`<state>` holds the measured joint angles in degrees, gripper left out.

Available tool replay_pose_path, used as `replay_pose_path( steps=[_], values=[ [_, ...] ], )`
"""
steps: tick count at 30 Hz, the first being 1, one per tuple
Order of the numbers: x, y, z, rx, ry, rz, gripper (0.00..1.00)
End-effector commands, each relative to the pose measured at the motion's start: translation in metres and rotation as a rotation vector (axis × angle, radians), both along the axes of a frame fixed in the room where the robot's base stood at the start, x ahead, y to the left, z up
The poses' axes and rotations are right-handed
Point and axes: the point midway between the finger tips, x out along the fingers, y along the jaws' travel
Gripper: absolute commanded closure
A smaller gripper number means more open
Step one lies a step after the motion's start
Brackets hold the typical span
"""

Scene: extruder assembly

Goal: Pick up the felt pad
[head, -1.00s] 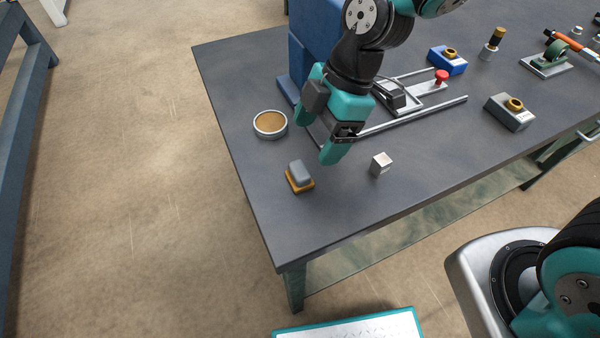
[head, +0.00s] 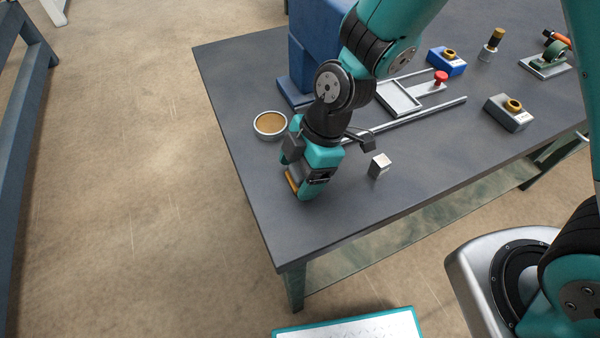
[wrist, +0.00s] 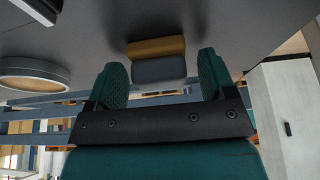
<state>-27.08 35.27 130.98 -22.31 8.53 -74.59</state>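The felt pad appears to be the small block with a rounded grey top and an orange-yellow base. It sits on the dark table near its left edge; in the head view only a sliver of it (head: 291,183) shows beside my gripper (head: 301,176). In the wrist view the pad (wrist: 157,69) lies between and just beyond the two fingertips of my gripper (wrist: 161,70). The fingers are apart, with a gap on each side of the pad. I cannot tell whether the fingertips reach down beside it.
A round tin with tan contents (head: 269,124) stands close behind and left of my gripper. A small metal cube (head: 379,165) is just to the right. A blue machine column (head: 308,50) and metal rails (head: 415,118) are behind. The table's front area (head: 330,225) is clear.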

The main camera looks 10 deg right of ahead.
Motion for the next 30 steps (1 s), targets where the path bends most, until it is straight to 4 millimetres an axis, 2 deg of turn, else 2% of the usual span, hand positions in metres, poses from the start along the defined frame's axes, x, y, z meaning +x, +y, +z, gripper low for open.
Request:
replay_pose_path(
  steps=[1, 3, 6, 8, 15, 20, 23, 30],
  values=[
    [0.000, 0.000, 0.000, 0.000, 0.000, 0.000, 0.35],
    [0.000, 0.000, 0.000, 0.000, 0.000, 0.000, 0.52],
    [0.000, 0.000, 0.000, 0.000, 0.000, 0.000, 0.71],
    [0.000, 0.000, 0.000, 0.000, 0.000, 0.000, 0.74],
    [0.000, 0.000, 0.002, 0.001, -0.001, 0.000, 0.75],
    [0.001, 0.000, 0.014, 0.002, -0.003, 0.000, 0.75],
    [0.001, 0.000, 0.031, 0.004, -0.006, 0.000, 0.75],
    [0.002, 0.000, 0.104, 0.005, -0.010, 0.000, 0.75]
  ],
)
